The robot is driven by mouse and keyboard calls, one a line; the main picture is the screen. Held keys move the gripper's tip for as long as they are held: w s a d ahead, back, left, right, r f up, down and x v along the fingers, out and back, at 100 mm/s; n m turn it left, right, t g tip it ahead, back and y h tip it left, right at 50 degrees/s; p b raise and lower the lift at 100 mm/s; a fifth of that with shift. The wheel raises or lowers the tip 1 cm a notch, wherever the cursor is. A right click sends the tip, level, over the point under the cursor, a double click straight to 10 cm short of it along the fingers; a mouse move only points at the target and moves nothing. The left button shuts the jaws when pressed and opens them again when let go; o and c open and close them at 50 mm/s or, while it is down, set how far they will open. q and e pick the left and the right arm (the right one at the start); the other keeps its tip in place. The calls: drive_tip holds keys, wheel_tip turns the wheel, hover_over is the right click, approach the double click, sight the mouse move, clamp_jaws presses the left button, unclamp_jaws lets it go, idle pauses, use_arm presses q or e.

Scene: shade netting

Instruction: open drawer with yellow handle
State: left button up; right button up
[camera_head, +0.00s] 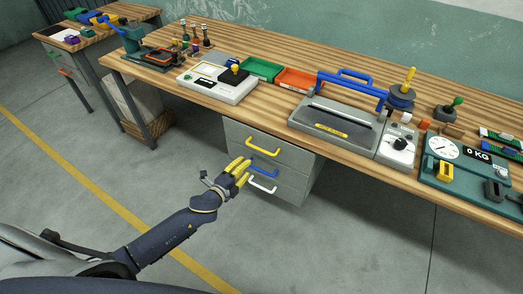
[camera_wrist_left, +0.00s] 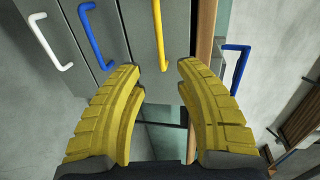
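The drawer unit (camera_head: 232,135) hangs under the workbench. Its top drawer has the yellow handle (camera_head: 262,150), the middle one a blue handle (camera_head: 264,170), and the lowest a white handle (camera_head: 262,186). My left gripper (camera_head: 240,168), with yellow fingers, is in front of the drawers at the left of the handles. In the left wrist view its fingers (camera_wrist_left: 158,70) are spread and empty. There the yellow handle (camera_wrist_left: 158,30) lies ahead, in line with the gap between the fingertips, apparently not gripped. The drawers look closed. My right gripper is not in view.
The wooden workbench (camera_head: 272,105) overhangs the drawers and carries a sealing machine (camera_head: 335,125), green and orange trays and a scale (camera_head: 470,165). Table legs (camera_head: 130,105) stand at the left. The floor in front is clear.

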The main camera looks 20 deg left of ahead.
sight(262, 150)
use_arm(q)
drive_tip(key=x, duration=1.3)
drive_tip(key=shift+w+d, duration=0.1)
drive_tip(key=shift+w, duration=0.15)
drive_tip(key=shift+c, duration=0.3)
clamp_jaws()
